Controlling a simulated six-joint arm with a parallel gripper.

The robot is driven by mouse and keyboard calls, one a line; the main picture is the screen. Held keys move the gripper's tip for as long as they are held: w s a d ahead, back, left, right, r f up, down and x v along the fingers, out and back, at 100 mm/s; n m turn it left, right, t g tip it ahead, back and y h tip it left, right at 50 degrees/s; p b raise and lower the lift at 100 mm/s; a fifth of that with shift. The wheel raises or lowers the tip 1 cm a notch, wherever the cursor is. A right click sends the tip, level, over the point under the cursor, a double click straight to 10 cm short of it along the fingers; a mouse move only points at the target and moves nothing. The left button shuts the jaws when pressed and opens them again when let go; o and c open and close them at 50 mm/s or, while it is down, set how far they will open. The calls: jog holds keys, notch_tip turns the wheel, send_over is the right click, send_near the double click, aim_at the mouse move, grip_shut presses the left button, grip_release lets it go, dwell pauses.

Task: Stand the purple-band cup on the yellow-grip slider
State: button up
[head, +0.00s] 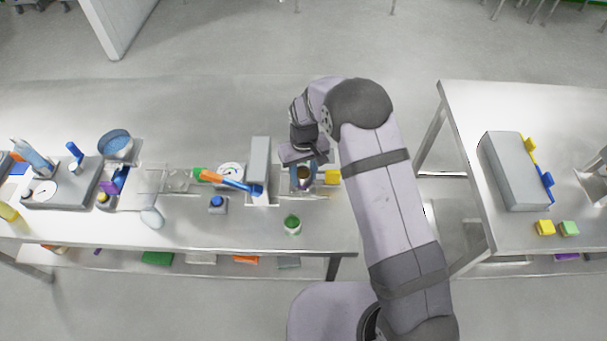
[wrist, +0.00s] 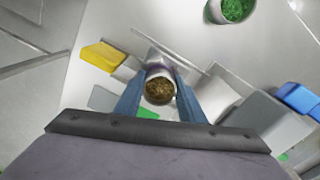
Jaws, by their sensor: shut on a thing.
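My gripper (wrist: 159,98) is shut on a small pale cup (wrist: 160,72) with brown granules inside. A purplish tint shows on its wall in the wrist view. In the head view the cup (head: 304,180) is between the fingers, close to the yellow grip (head: 333,176) of a slider. In the wrist view the yellow grip (wrist: 101,55) lies left of the cup, with a pale plate (wrist: 128,68) between them. The cup and fingers hide part of the slider. I cannot tell whether the cup's base touches it.
A cup with green contents (head: 292,224) stands near the table's front edge. A grey upright block (head: 259,165) and an orange-and-blue lever (head: 230,181) are left of my gripper. A second table (head: 460,100) on the right holds a grey box (head: 512,170).

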jog(key=shift+s+f, duration=0.15)
jog(key=shift+f, duration=0.1)
